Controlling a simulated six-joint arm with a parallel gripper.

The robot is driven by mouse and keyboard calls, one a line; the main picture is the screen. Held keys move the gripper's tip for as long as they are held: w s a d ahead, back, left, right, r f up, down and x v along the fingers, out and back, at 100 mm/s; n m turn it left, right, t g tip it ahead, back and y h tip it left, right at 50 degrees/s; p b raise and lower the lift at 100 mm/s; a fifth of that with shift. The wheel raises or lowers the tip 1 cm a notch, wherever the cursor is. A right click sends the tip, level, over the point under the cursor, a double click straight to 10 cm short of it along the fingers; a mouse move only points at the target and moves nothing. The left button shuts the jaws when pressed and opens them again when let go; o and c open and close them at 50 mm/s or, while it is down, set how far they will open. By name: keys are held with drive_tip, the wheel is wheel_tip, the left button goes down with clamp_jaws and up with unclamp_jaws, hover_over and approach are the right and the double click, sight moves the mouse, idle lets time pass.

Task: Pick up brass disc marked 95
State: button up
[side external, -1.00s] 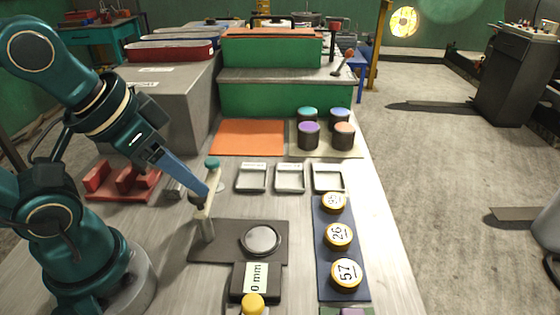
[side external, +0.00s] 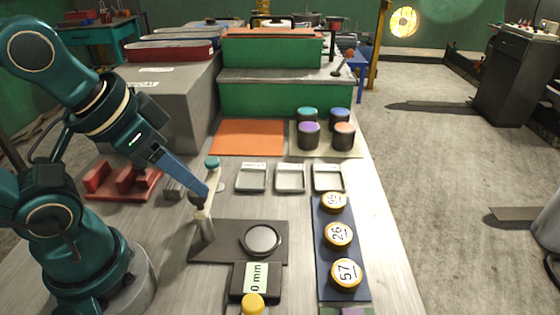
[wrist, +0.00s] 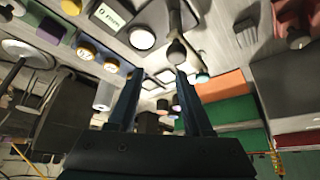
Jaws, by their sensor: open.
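The brass disc marked 95 (side external: 333,203) lies at the far end of a dark blue strip (side external: 325,237), on the right of the bench. Discs marked 26 (side external: 338,235) and 57 (side external: 345,273) lie nearer on the same strip. My gripper (side external: 206,193) is well left of the disc, above the bench and close to an upright post. In the wrist view my two dark fingers (wrist: 158,82) are spread with nothing held between them. Discs show small at the upper left there; I cannot read the 95 clearly.
The post (side external: 208,228) stands by a dark plate with a round pad (side external: 261,240) and a "0 mm" display (side external: 256,278). Three pale trays (side external: 290,178), an orange mat (side external: 248,137) and several colour-topped cylinders (side external: 308,135) lie beyond. A red block holder (side external: 122,182) is left.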

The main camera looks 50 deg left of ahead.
drive_tip(key=o, duration=0.7)
drive_tip(key=shift+o, duration=0.2)
